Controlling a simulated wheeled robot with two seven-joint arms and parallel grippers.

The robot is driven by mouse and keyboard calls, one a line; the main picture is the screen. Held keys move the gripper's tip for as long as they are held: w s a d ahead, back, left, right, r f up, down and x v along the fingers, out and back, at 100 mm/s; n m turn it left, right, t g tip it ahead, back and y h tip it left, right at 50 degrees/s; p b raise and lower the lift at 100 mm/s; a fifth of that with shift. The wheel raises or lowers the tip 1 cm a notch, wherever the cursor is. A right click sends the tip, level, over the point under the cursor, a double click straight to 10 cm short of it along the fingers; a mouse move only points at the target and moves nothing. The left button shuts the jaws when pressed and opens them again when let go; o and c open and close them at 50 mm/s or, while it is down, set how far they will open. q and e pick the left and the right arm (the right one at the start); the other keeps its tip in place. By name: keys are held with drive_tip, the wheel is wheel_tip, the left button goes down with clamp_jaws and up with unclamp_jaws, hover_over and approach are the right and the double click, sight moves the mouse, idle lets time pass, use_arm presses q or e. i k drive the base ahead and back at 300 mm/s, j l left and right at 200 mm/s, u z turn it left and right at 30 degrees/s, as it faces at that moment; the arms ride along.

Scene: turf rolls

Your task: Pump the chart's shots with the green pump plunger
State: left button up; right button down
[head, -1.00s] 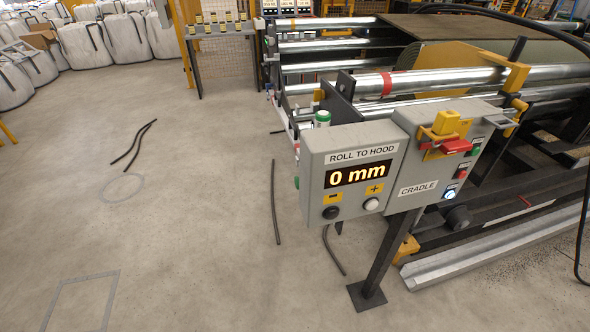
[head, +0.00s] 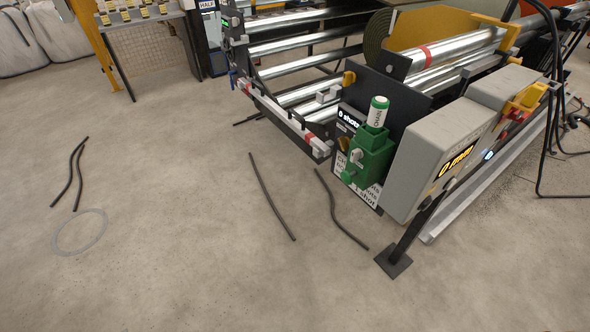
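The green pump (head: 368,158) is mounted on the near left end of the roller machine, just left of the grey control box. Small dark displays beside the pump show the word "shots"; the digit in front looks like 0. A white label behind the pump's lower part is partly covered and includes the word "shot". Neither of my grippers is in view.
The grey control box (head: 441,160) stands on a dark post with a foot plate (head: 393,262) right of the pump. Dark hoses (head: 272,197) lie on the floor in front. The concrete floor at left is largely clear. A table (head: 150,18) stands at the back left.

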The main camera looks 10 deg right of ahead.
sight(347, 178)
drive_tip(key=i+j+z, duration=0.15)
drive_tip(key=j, duration=0.7)
drive_tip(key=j+z, duration=0.15)
drive_tip(key=j, duration=0.7)
drive_tip(key=i, duration=0.05)
